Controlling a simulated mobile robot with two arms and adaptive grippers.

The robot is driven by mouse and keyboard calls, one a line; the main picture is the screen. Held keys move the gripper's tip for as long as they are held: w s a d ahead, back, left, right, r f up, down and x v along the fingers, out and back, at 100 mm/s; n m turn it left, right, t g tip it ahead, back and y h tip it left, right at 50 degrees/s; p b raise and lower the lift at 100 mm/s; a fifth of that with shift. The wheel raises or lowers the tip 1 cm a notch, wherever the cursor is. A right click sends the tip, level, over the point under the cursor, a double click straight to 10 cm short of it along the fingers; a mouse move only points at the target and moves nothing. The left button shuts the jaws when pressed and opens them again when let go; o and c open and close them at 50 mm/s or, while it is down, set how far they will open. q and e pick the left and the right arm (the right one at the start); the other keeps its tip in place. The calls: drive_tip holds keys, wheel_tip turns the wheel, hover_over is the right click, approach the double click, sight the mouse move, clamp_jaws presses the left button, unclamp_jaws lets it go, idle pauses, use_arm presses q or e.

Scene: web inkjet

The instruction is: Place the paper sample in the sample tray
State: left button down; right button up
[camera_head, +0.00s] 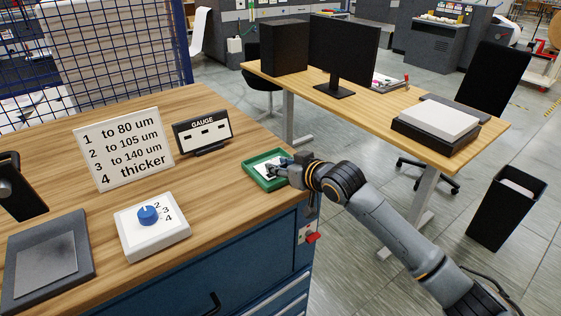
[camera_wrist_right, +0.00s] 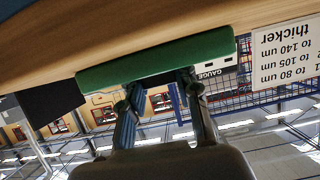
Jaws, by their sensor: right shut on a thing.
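The green sample tray (camera_head: 250,176) lies on the wooden bench top near its right edge. A white patch, which looks like the paper sample (camera_head: 262,167), shows inside the tray beside my right fingers. My right gripper (camera_head: 272,169) reaches in over the tray from the right and is shut on the sample, low at the tray. In the right wrist view, turned upside down, the tray's green wall (camera_wrist_right: 155,62) crosses in front of my right gripper (camera_wrist_right: 160,88). The fingertips and the sample are hidden there.
A gauge display (camera_head: 203,133), a sign with thickness numbers (camera_head: 122,148), a white box with a blue dial (camera_head: 150,226) and a dark plate (camera_head: 47,262) stand on the bench left of the tray. A desk with a monitor (camera_head: 343,55) stands behind.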

use_arm(q)
drive_tip(key=shift+s+f, duration=0.1)
drive_tip(key=shift+s, duration=0.2)
use_arm(e)
drive_tip(key=o, duration=0.9)
drive_tip(key=shift+f, duration=0.1)
use_arm(q)
drive_tip(key=shift+d, duration=0.1)
use_arm(e)
drive_tip(key=shift+r, duration=0.2)
drive_tip(key=shift+s+d, duration=0.1)
drive_tip(key=shift+s, duration=0.1)
use_arm(q)
wheel_tip(320, 180, down, 2)
drive_tip(key=b, duration=0.2)
drive_tip(key=shift+w+f+b, duration=0.15)
drive_tip(key=shift+f+b, duration=0.1)
drive_tip(key=shift+b, duration=0.05)
use_arm(e)
drive_tip(key=v, duration=1.1)
drive_tip(key=shift+s+d, duration=0.15)
drive_tip(key=shift+s, duration=0.05)
drive_tip(key=shift+r, duration=0.15)
